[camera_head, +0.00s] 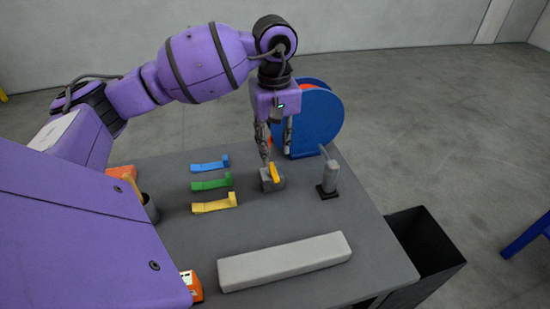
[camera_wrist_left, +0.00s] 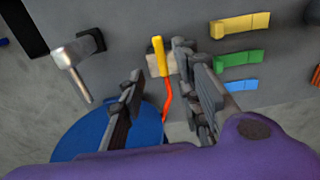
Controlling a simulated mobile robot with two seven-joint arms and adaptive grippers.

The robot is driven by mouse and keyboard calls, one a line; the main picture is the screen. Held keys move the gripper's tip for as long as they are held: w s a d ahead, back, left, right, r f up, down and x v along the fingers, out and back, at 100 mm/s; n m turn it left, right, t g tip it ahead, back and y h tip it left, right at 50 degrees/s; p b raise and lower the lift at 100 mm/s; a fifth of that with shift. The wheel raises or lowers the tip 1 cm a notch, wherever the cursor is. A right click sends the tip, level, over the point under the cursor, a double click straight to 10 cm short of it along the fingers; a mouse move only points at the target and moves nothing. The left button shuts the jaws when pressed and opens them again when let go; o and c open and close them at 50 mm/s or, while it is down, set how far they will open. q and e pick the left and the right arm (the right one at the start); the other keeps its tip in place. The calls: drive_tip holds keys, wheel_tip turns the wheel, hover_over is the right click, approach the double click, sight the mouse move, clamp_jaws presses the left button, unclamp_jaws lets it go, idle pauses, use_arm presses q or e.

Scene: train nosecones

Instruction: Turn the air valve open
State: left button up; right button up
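The air valve (camera_head: 272,184) is a small grey block with a yellow lever (camera_head: 273,171) on the table. In the left wrist view, the yellow lever (camera_wrist_left: 159,55) lies at the top centre, with a red hose (camera_wrist_left: 168,100) running from the valve toward the blue reel (camera_wrist_left: 105,133). My left gripper (camera_head: 274,148) is above and just behind the valve, fingers pointing down. Its fingers are apart in the left wrist view (camera_wrist_left: 160,62), with the lever appearing between the tips, nearer the right finger. I cannot tell whether they touch. My right gripper is not in view.
The blue reel (camera_head: 318,125) stands close behind the gripper. A grey upright tool (camera_head: 328,178) is right of the valve. Blue (camera_head: 210,165), green (camera_head: 211,183) and yellow (camera_head: 214,204) pieces lie left. A long grey bar (camera_head: 284,262) is in front; a dark bin (camera_head: 425,250) stands right.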

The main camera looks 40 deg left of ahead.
sight(274, 173)
use_arm(q)
wheel_tip(274, 173, down, 7)
drive_tip(key=shift+s+d+p, duration=0.1)
drive_tip(key=shift+s+p, duration=0.05)
drive_tip(key=shift+p, duration=0.2)
drive_tip(key=shift+c, duration=0.5)
clamp_jaws()
